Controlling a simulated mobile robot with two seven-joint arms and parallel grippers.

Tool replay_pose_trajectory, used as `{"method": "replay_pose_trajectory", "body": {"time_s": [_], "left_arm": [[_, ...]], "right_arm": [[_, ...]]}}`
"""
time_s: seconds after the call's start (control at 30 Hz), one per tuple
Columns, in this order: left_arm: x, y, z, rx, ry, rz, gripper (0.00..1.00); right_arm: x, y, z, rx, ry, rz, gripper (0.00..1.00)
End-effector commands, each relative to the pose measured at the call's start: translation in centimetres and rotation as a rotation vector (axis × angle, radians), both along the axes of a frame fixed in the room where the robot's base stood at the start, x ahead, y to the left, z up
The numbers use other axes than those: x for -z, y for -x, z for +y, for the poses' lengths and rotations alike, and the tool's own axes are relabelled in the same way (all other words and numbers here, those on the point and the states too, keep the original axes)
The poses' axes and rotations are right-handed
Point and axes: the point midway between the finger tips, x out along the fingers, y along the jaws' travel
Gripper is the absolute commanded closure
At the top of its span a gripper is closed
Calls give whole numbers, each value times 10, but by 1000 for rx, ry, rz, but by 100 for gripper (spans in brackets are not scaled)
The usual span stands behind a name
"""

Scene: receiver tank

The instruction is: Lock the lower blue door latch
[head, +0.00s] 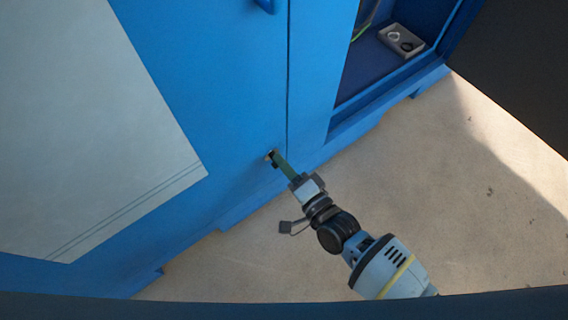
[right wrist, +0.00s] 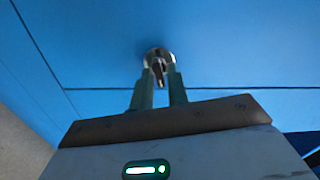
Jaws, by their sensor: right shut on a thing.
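The lower latch (head: 271,155) is a small dark and metallic fitting on the blue door (head: 225,90), close to the door's right edge. In the right wrist view the latch (right wrist: 158,58) shows as a round silver base with a narrow key-like part sticking out. My right gripper (head: 277,160) is at the latch, its green fingers shut on that part. In the right wrist view the fingers (right wrist: 159,80) stand on either side of it. The fingertips partly hide the latch in the head view. My left gripper is not in view.
A large pale panel (head: 85,130) covers the left of the door. A blue handle-like part (head: 265,5) is at the top edge. An open bay to the right holds a grey tray (head: 401,40). The concrete floor (head: 480,190) is clear at right.

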Motion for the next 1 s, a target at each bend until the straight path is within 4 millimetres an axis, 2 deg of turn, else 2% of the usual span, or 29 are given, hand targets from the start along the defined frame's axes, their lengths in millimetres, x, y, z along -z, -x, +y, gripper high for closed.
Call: {"method": "replay_pose_trajectory", "body": {"time_s": [0.4, 1.0], "left_arm": [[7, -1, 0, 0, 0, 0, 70], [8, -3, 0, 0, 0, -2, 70]], "right_arm": [[1, 0, 0, 0, -166, 120, 100], [1, 0, 0, 1, -193, 139, 100]]}}
